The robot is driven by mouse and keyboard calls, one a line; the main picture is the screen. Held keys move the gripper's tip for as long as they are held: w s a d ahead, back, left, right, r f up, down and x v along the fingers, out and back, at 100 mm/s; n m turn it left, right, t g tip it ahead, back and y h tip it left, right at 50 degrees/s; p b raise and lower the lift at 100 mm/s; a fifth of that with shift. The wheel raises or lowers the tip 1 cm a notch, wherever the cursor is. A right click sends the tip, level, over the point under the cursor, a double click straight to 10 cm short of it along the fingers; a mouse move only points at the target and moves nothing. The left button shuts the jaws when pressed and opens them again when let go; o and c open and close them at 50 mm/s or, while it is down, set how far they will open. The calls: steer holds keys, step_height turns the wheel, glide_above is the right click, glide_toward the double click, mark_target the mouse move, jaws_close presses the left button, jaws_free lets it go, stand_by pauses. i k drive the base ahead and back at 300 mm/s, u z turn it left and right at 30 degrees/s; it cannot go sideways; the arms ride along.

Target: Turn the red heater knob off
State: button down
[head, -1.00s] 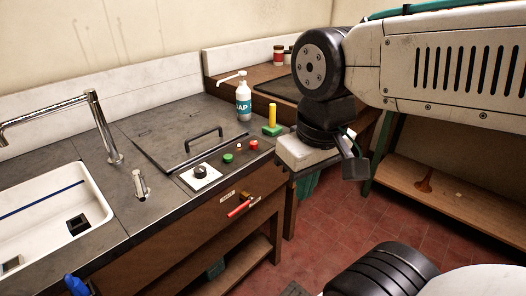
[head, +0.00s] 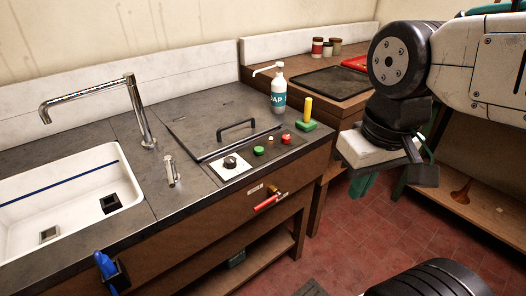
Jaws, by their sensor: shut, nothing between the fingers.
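A small red knob (head: 286,139) stands on the dark control strip along the counter's front edge, right of a green knob (head: 259,150). A black knob (head: 231,162) on a white square plate sits further left on the strip. Below, on the wooden front, a red lever handle (head: 267,202) points down to the left from a brass fitting. I cannot tell the setting of any of these. My gripper (head: 424,175) is shut and empty, off to the right of the counter and well apart from the knobs. Its fingers are partly hidden by its own body.
A soap bottle (head: 278,95) and a yellow-handled green block (head: 306,118) stand behind the knobs. A closed hatch with a handle (head: 236,128) lies left of them. A sink (head: 70,190) and tap (head: 140,115) are at left. Red tiled floor (head: 365,235) is open in front.

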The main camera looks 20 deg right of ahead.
mark_target(285, 138)
steer(key=k, duration=0.65)
steer(key=z, duration=0.5)
steer(key=i, duration=1.3)
steer(key=u, duration=0.55)
